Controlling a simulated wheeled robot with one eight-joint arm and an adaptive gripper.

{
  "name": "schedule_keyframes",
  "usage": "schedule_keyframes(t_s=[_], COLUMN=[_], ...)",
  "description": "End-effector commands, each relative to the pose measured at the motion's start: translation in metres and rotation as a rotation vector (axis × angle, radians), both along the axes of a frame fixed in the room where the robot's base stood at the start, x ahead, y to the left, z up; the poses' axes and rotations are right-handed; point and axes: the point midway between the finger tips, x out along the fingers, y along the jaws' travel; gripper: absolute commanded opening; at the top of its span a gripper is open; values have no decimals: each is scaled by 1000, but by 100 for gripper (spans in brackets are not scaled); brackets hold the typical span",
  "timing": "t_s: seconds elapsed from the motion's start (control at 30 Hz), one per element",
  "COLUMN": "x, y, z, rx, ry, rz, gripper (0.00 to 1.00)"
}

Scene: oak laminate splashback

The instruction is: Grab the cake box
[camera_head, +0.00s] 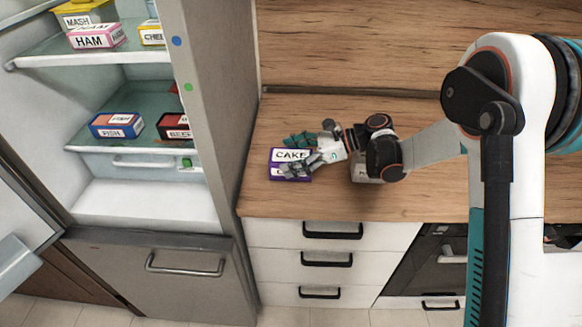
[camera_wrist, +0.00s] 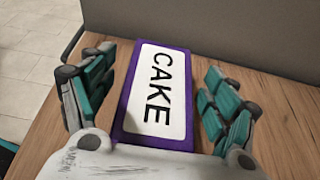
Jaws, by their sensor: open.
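The cake box (camera_head: 289,156) is purple with a white label reading CAKE. It sits on the wooden counter near its left end, beside the fridge. In the wrist view the cake box (camera_wrist: 157,92) lies between the two teal-padded fingers, with a gap on each side. My gripper (camera_head: 297,155) is open and reaches in from the right at the box, covering part of its label and right side in the head view. In the wrist view my gripper (camera_wrist: 158,98) has its fingers spread on either side of the box. The box's lower near end is hidden by the gripper's palm.
A partly hidden box (camera_head: 366,174) stands under my wrist. The open fridge's side wall (camera_head: 205,110) rises just left of the counter (camera_head: 262,200). A fish box (camera_head: 117,125) and a ham box (camera_head: 97,37) stand on fridge shelves. The wood splashback (camera_head: 350,45) is behind.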

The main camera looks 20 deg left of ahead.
Motion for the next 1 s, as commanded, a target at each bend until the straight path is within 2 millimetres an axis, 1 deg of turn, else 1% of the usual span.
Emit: schedule_keyframes(t_s=[0.13, 0.17, 0.2, 0.37, 0.4, 0.77, 0.87, 0.97, 1.0], x=[0, 0, 0, 0, 0, 0, 0, 0, 0], y=[0, 0, 0, 0, 0, 0, 0, 0, 0], z=[1, 1, 1, 1, 1, 3, 10, 21, 27], rx=[0, 0, 0, 0, 0, 0, 0, 1, 1], ry=[0, 0, 0, 0, 0, 0, 0, 0, 0], rz=[-1, -1, -1, -1, -1, 0, 0, -1, -1], gripper=[80, 78, 69, 32, 23, 23, 23, 23, 23])
